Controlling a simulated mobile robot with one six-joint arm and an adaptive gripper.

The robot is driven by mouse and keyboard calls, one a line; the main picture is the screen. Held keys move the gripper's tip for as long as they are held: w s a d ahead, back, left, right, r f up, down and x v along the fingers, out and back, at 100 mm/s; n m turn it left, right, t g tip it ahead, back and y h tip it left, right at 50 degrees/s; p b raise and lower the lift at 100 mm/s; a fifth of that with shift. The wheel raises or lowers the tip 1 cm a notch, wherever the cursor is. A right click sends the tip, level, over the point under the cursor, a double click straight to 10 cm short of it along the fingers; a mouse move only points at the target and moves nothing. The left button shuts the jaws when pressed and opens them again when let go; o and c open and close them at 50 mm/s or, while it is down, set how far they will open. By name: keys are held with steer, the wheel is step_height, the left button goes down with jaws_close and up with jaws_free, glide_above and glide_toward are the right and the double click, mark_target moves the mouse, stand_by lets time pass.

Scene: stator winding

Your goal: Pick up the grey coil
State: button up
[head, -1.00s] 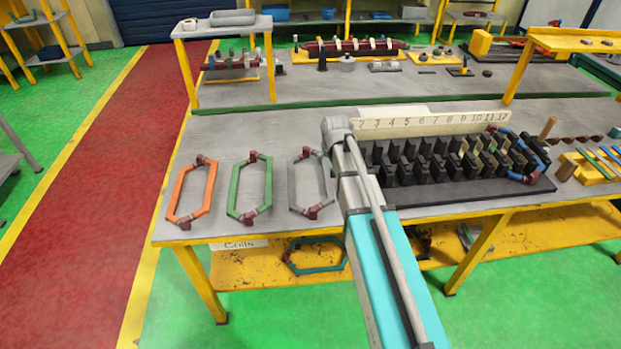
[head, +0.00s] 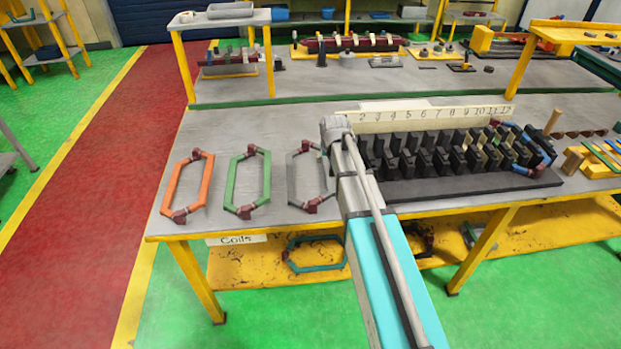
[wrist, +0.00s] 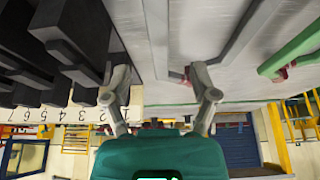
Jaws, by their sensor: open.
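The grey coil (head: 291,178) lies flat on the table in the head view, a long six-sided loop with dark red joints. It is the rightmost of three coils, and its right side lies close beside my arm. In the wrist view, grey bars of the coil (wrist: 238,38) show above and between the fingers, with a dark red joint near the right finger. My gripper (wrist: 158,70) is open, with its fingers apart and nothing held between them. In the head view my gripper is hidden by the arm.
A green coil (head: 237,180) and an orange coil (head: 175,183) lie left of the grey one. A black slotted block (head: 410,187) with a numbered strip (head: 440,115) stands right of my arm. It shows close at the upper left in the wrist view (wrist: 70,30).

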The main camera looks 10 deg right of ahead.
mark_target(327, 168)
steer(key=shift+b+x, duration=1.25)
steer(key=shift+x, duration=0.45)
steer(key=shift+b+x, duration=2.4)
steer(key=shift+x, duration=0.15)
steer(key=shift+d, duration=0.1)
jaws_close()
